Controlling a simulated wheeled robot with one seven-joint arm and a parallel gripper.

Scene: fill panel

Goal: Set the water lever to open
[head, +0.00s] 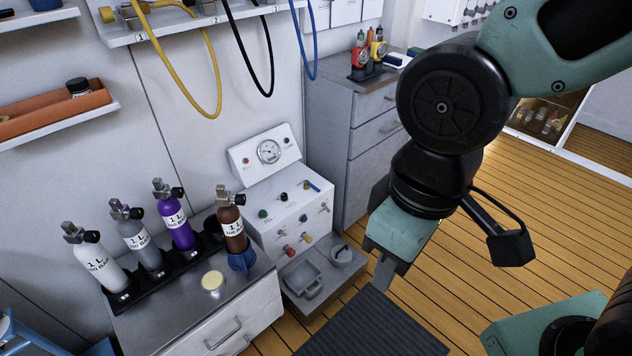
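The fill panel (268,238) is a white console against the wall, left of the picture's centre. A small blue-handled lever (312,186) sits at the right of its sloped top; I take it for the water lever, but its label is too small to read. The handle slants down to the right, and I cannot tell which setting that is. My gripper (383,275) hangs to the right of the panel, clear of the lever and touching nothing visible. It shows edge-on, so the gap between its fingers is hidden.
Bottles in a black rack (150,272) stand on the bench to the left. Yellow, black and blue hoses hang above. A grey cabinet (350,125) stands behind. The floor by the dark mat (375,325) is clear.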

